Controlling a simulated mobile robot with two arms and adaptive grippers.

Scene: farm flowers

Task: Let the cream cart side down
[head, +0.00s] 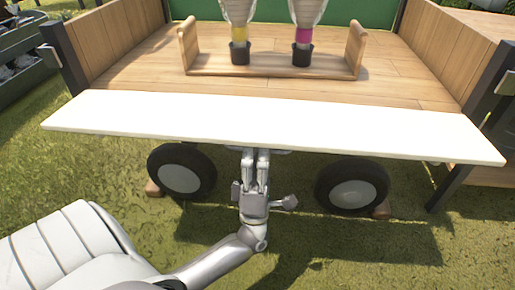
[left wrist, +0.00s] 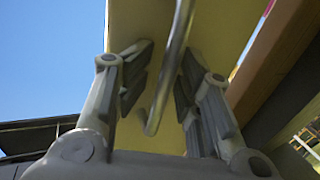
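The cream cart side (head: 270,122) spans the front of the cart in the head view. Its broad face shows from above, and it seems to jut outward over the wheels; its exact tilt is hard to tell. My left gripper (head: 256,155) points up at its lower edge, near the middle, between the two wheels. In the left wrist view the cream side (left wrist: 150,22) is above my left gripper (left wrist: 158,85). A thin metal bar (left wrist: 173,55) runs between the fingers, which stand apart with a gap at the bar. My right gripper is out of view.
The wooden cart bed (head: 400,90) holds a wooden tray (head: 270,68) with two wrapped flower bouquets in dark holders. Black wheels (head: 182,170) stand on the grass below. Dark posts (head: 63,57) flank the cart. Grass in front is open.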

